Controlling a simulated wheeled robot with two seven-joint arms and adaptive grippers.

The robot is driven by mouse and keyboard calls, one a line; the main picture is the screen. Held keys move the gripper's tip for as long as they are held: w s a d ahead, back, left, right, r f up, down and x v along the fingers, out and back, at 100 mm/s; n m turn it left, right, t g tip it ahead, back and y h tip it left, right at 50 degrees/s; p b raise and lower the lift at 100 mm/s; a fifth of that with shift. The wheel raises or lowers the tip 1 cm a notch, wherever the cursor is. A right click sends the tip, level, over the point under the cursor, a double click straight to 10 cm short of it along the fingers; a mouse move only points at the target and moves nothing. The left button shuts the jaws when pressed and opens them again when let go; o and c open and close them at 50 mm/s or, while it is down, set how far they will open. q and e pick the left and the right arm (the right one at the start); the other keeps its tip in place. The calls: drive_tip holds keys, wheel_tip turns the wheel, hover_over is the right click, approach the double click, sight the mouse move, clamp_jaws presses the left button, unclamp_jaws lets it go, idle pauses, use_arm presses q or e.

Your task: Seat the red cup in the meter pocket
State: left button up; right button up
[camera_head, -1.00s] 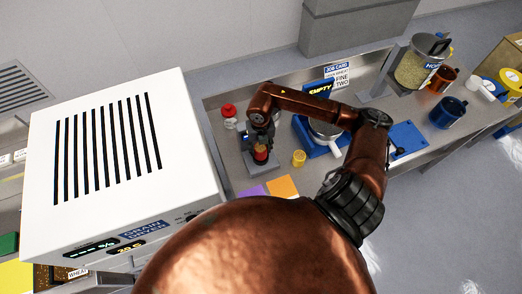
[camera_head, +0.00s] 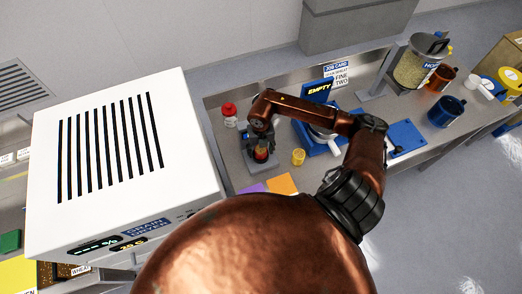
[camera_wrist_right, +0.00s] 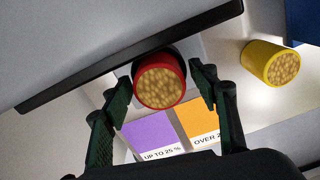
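The red cup (camera_wrist_right: 160,82), filled with pale grain, is between the two green-padded fingers of my right gripper (camera_wrist_right: 162,86) in the right wrist view. A gap shows between the cup and the left finger; the right finger is close to the cup's rim, and I cannot tell if it touches. In the head view my right gripper (camera_head: 262,146) is over the grey meter (camera_head: 250,168), with the red cup (camera_head: 262,155) low at the meter's front. The pocket is mostly hidden by the cup and gripper, so I cannot tell how deep the cup sits. My left gripper is not in view.
A yellow cup of grain (camera_head: 298,157) stands to the right of the meter. Purple (camera_head: 253,188) and orange (camera_head: 283,183) cards lie in front. A red-lidded jar (camera_head: 229,112) is behind left; a blue scale (camera_head: 308,135) is behind right. The white grain dryer (camera_head: 110,160) fills the left.

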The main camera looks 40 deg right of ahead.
drive_tip(key=shift+r, duration=0.15)
wheel_tip(320, 180, up, 12)
drive_tip(key=b, duration=0.3)
idle(0.4)
idle(0.4)
